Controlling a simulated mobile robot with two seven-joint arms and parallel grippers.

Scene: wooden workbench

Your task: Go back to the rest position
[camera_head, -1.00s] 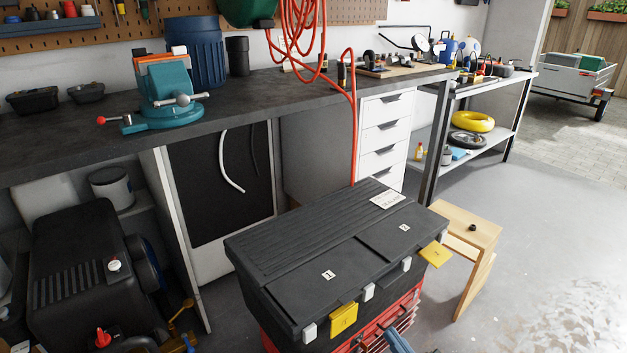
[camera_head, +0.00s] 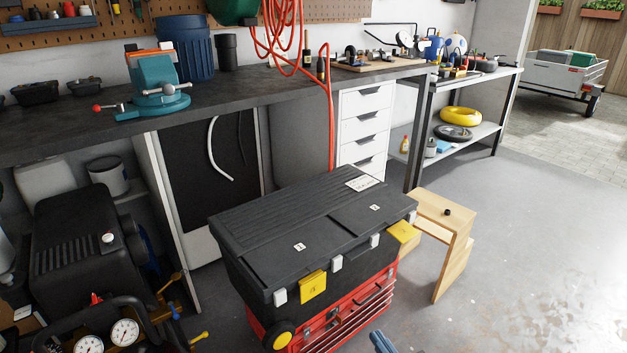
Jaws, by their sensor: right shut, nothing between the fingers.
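The blue tip of my right gripper (camera_head: 381,343) shows at the bottom edge of the head view, just right of the middle. It is shut and empty. Most of it and its arm are cut off by the frame. It appears in front of and to the right of the red drawers of the tool chest (camera_head: 315,220), apart from them as far as I can tell. My left gripper is not in view.
The black-lidded tool chest stands on the floor with closed lids and yellow latches. A wooden step stool (camera_head: 447,216) stands behind it to the right. The workbench (camera_head: 60,133) with a teal vise (camera_head: 155,88) runs behind. Open floor (camera_head: 530,240) lies to the right.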

